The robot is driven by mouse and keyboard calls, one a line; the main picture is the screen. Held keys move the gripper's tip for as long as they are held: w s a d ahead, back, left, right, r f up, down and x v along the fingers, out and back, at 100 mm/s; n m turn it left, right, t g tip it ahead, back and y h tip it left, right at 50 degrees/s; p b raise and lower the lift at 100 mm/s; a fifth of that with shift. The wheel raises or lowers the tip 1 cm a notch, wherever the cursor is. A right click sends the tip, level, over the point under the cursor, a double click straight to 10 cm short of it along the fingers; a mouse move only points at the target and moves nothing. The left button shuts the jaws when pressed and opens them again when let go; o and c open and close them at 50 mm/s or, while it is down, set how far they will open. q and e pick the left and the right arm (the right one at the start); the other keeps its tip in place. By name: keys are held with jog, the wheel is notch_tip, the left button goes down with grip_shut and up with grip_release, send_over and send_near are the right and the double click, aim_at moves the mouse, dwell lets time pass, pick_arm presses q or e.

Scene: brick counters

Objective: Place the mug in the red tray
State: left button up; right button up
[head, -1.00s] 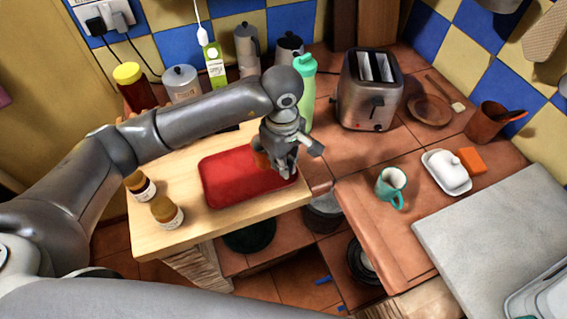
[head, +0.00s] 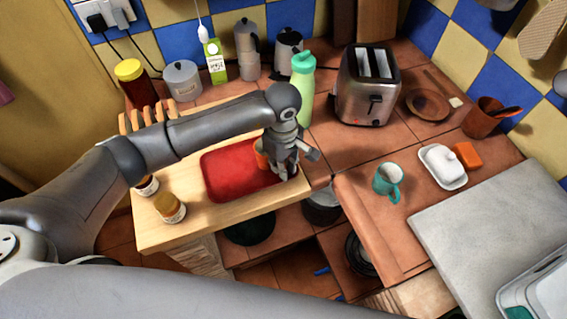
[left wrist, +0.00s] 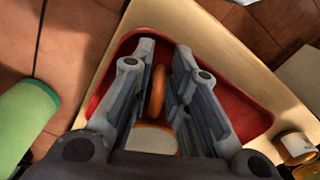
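The orange mug (head: 261,153) is at the right part of the red tray (head: 228,185), beside my left gripper (head: 284,172), which partly hides it. In the left wrist view, my left gripper (left wrist: 165,48) has its fingers on both sides of the mug's orange handle (left wrist: 158,92). Narrow gaps show between handle and fingers, so the gripper looks partly open around it. My right gripper is not in view.
A teal mug (head: 383,181) stands on the right counter near a white butter dish (head: 440,168). Two small jars (head: 169,208) stand left of the tray on the wooden board (head: 210,226). A green bottle (head: 303,92) and a toaster (head: 368,88) stand behind.

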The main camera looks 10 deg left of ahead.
pick_arm(q)
jog(key=shift+o, duration=0.8)
jog(key=shift+r, duration=0.35)
notch_tip(320, 180, up, 12)
jog(key=b, duration=0.3)
jog(key=shift+f+b, duration=0.2)
jog(key=shift+b, duration=0.15)
